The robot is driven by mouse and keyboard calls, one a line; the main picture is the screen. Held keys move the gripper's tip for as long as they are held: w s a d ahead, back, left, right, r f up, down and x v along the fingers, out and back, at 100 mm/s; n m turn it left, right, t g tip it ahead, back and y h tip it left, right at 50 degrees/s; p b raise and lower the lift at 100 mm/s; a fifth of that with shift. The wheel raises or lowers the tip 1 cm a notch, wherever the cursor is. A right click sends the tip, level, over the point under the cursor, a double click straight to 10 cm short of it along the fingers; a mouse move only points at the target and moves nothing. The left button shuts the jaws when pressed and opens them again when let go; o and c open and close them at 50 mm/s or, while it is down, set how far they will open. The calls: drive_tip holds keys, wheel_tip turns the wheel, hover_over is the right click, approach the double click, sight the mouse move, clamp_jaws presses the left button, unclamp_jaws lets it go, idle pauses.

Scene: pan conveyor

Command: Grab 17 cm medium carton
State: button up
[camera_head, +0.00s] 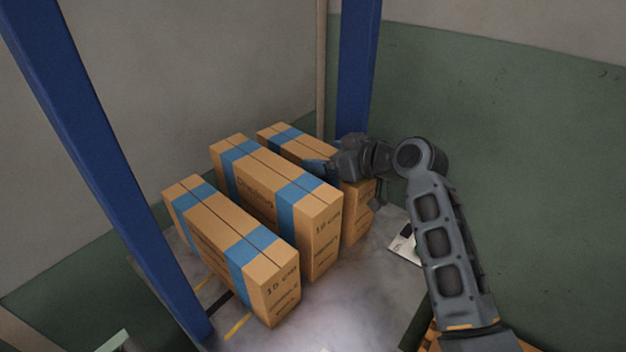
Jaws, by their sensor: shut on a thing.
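Three brown cartons with blue tape bands stand side by side on a grey surface. The rear carton (358,214) is partly hidden by my gripper (347,172), which is shut on it near its right end, from above. I cannot read a size on this carton. The middle carton (320,230) is the tallest in view, and its end label looks like 18 or 19 cm. The front left carton (275,292) is marked 15 cm. Both stand upright, clear of my gripper. My fingertips are mostly hidden.
A blue post (105,170) rises at the left, and another blue post (357,75) stands behind the cartons. A wall, grey above and green below, closes the back. A small white label (403,246) lies right of the cartons. The grey surface (335,310) is clear at the front.

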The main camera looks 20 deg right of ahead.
drive_tip(key=c, duration=0.6)
drive_tip(key=shift+r, duration=0.1)
